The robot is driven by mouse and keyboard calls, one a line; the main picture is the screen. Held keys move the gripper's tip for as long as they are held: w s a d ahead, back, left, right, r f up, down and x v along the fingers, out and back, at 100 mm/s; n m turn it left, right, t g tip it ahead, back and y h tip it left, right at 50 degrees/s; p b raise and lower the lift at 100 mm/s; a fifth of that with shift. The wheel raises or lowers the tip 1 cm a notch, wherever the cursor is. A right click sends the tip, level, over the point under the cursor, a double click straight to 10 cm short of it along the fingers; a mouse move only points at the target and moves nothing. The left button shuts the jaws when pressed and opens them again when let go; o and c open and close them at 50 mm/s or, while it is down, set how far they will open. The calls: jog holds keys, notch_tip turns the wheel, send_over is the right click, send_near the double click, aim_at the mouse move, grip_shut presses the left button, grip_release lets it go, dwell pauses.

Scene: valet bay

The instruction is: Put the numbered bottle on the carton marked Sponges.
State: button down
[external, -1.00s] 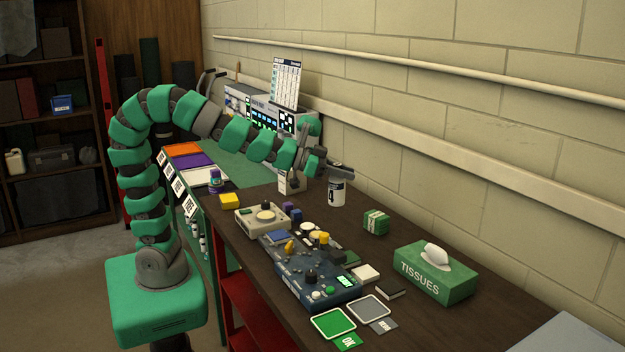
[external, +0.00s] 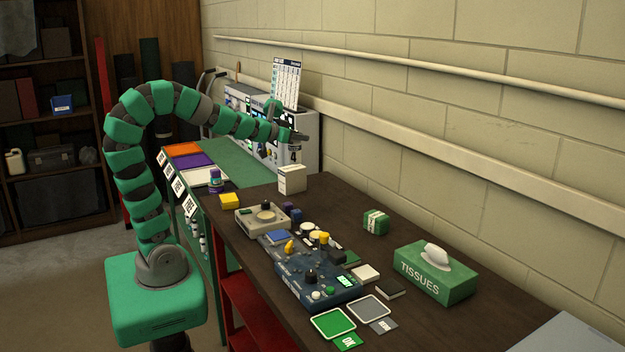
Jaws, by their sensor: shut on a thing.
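My gripper (external: 299,137) is shut on the numbered bottle (external: 295,156), whose visible label reads 4. The bottle hangs upright just below the fingers, and its upper part is hidden by them. A small pale carton (external: 292,180) stands on the dark bench below the bottle. Its label is too small to read. In this view the bottle's lower end is just above the carton's top; I cannot tell whether they touch.
A grey machine (external: 242,106) stands behind my gripper, against the wall side. A yellow block (external: 229,200), a dark control panel (external: 318,283), a green-banded block (external: 376,222) and a tissue box (external: 435,276) are on the bench.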

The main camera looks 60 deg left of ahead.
jog(key=s+a+n+g+y, duration=0.1)
jog(key=s+a+n+y, duration=0.15)
jog(key=a, duration=0.55)
jog(key=s+a+n+y, duration=0.1)
jog(key=s+a+y, duration=0.15)
jog(key=a, duration=0.45)
jog(key=shift+h, duration=0.4)
jog(key=shift+w+a+f+p, duration=1.05)
jog(key=shift+w+f, duration=0.6)
jog(key=shift+w, duration=0.7)
jog(key=shift+w+a+f+p, duration=1.05)
jog(key=shift+w+f, duration=0.65)
jog(key=shift+w, duration=0.7)
jog(key=shift+w+a+f+p, duration=1)
jog(key=shift+w+f, duration=0.65)
jog(key=shift+w, duration=0.7)
jog(key=shift+f, duration=0.15)
jog(key=c, duration=1.2)
grip_release()
jog(key=shift+r+b+v, duration=0.15)
jog(key=shift+b+v, duration=0.05)
jog(key=shift+v, duration=2.85)
jog(key=shift+r+b+v, duration=0.1)
jog(key=shift+b+v, duration=0.1)
jog(key=shift+v, duration=2.8)
